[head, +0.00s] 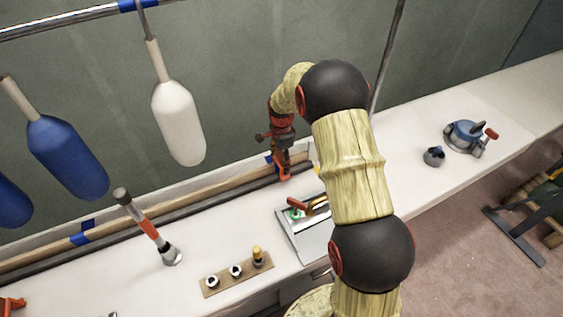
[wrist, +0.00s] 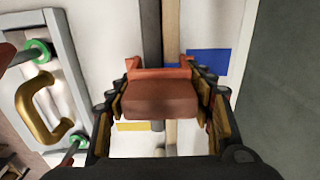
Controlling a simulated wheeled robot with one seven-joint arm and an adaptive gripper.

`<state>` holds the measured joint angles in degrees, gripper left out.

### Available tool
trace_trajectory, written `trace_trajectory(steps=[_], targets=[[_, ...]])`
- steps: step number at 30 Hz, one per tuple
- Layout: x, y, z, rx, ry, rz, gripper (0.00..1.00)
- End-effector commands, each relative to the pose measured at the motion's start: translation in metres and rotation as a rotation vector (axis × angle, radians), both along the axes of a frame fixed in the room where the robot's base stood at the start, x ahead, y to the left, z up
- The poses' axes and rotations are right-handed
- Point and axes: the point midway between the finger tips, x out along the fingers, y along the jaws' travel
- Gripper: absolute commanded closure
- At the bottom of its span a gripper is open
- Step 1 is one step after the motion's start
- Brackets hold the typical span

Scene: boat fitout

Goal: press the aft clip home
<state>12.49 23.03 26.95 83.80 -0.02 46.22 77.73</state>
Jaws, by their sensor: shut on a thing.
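An orange-red clip (wrist: 160,98) sits between the two fingers of my gripper (wrist: 160,108) in the wrist view. My gripper is shut on it. The clip lies across the line of a dark strip (wrist: 151,35) and a wooden batten (wrist: 172,30). In the head view my gripper (head: 283,165) points down at the back of the white counter, with the orange clip (head: 284,174) at its tip, by the dark strip (head: 130,222). Whether the clip touches or is seated on the strip is hidden.
Blue tape (wrist: 207,63) marks the batten beside the clip. White and blue fenders (head: 180,122) hang at left. A wooden block with fittings (head: 236,272) and a red-banded tool (head: 150,232) stand on the counter.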

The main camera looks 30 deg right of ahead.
Motion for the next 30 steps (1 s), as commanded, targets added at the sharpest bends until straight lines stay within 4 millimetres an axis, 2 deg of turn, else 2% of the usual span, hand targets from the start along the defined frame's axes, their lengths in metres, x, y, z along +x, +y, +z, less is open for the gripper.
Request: trace_trajectory(steps=[28,29,30], targets=[[-0.002,0.000,-0.014,0.001,0.006,0.000,0.86],[-0.002,0.000,-0.014,0.001,0.005,0.000,0.46],[-0.002,0.001,-0.014,0.001,0.006,0.000,0.44]])
